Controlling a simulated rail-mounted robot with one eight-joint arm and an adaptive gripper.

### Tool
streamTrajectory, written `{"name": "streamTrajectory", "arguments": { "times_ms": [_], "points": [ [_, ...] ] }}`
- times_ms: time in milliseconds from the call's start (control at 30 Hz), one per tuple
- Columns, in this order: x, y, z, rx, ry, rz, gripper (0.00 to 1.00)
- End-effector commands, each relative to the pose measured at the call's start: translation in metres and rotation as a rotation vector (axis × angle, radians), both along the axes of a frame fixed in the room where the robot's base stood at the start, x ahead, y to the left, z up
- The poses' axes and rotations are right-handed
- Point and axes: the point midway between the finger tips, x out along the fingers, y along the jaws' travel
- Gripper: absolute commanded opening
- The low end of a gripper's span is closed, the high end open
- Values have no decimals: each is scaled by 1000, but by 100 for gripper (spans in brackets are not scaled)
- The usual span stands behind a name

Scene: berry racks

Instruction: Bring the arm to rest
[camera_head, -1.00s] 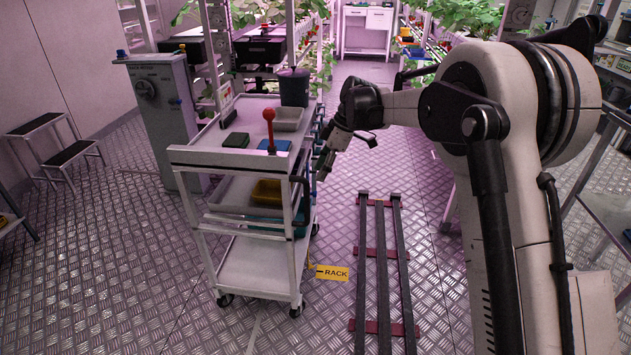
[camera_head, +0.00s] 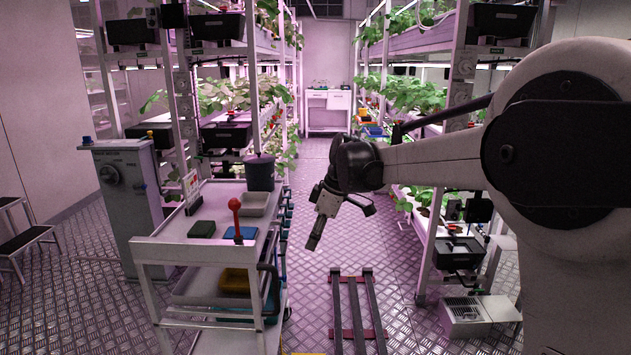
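My arm (camera_head: 440,165) reaches in from the right side of the head view, its forearm stretched to the left across the aisle. My gripper (camera_head: 312,244) hangs at its end, pointing down and slightly left. It is in the air to the right of the white cart (camera_head: 200,252), apart from it, above the floor near the rails. I see nothing held in it. The fingers are small and dark, so whether they are apart or together is unclear.
The cart carries a red-knobbed lever (camera_head: 235,206), a blue tray (camera_head: 241,233), a dark green box (camera_head: 202,229), a grey tray (camera_head: 255,204) and a dark bin (camera_head: 260,173). Dark floor rails (camera_head: 355,312) lie below. Plant racks (camera_head: 425,40) flank the aisle; its middle floor is clear.

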Motion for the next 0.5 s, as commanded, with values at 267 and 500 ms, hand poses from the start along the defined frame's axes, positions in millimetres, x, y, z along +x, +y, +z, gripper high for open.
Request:
{"name": "streamTrajectory", "arguments": {
  "times_ms": [267, 500],
  "points": [
    [-63, -51, 52, -11, -26, -273, 35],
    [-121, -90, 79, -4, -56, -504, 35]
  ]
}}
